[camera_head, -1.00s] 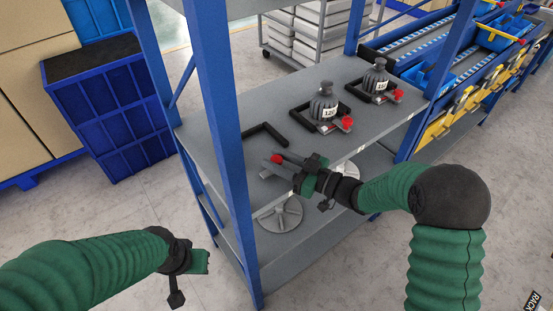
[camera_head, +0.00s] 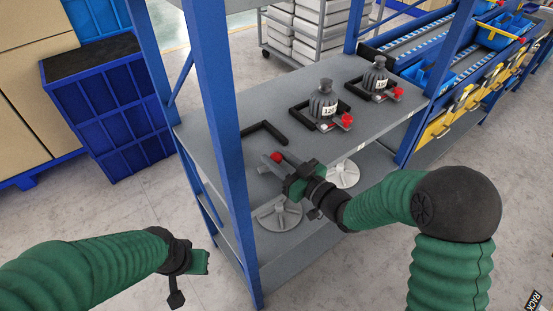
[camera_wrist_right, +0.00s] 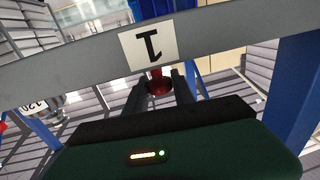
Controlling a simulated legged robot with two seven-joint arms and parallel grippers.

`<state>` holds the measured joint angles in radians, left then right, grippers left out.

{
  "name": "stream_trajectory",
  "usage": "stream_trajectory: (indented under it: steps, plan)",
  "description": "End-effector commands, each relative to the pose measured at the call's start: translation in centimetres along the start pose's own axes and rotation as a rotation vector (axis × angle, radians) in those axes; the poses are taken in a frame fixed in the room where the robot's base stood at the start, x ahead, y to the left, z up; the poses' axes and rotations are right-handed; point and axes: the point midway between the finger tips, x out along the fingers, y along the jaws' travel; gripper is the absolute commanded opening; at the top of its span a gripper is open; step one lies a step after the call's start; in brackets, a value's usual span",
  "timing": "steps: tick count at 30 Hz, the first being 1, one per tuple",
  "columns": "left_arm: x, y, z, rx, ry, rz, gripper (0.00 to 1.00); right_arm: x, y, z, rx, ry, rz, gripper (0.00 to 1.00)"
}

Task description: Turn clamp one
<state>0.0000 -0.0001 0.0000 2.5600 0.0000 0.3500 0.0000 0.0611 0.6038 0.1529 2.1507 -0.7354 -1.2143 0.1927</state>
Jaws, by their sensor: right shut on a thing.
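Clamp one is at the left front of the upper shelf. Its red knob (camera_head: 276,157) shows by the black bracket (camera_head: 265,132). My right gripper (camera_head: 280,161) reaches over the shelf's front edge and is shut on the red knob. In the right wrist view the red knob (camera_wrist_right: 158,82) sits between the two dark fingers (camera_wrist_right: 160,92), below a white label with a "1" (camera_wrist_right: 148,46). The clamp's body is largely hidden by the gripper. My left gripper (camera_head: 203,262) hangs left of the rack, away from the clamp; its finger gap is unclear.
Two more clamps with red knobs (camera_head: 347,119) and grey weights (camera_head: 323,102) stand right along the upper shelf (camera_head: 228,128). A blue rack post (camera_head: 222,150) rises left of my right gripper. Round discs (camera_head: 279,215) lie on the lower shelf.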

Motion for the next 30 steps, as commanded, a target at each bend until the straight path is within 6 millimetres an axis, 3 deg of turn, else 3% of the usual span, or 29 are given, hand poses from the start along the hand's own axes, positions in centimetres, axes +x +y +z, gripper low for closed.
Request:
stream_trajectory:
  steps: [15,30]
  plan:
    - [3.7,0.0,0.9,0.0,0.0,0.0,0.0,0.2,-0.3,0.1,-0.001,0.005,0.469,0.0]
    - [4.3,0.0,1.0,0.0,0.0,0.0,0.0,0.2,0.0,-0.2,0.0,0.006,0.75,0.0]
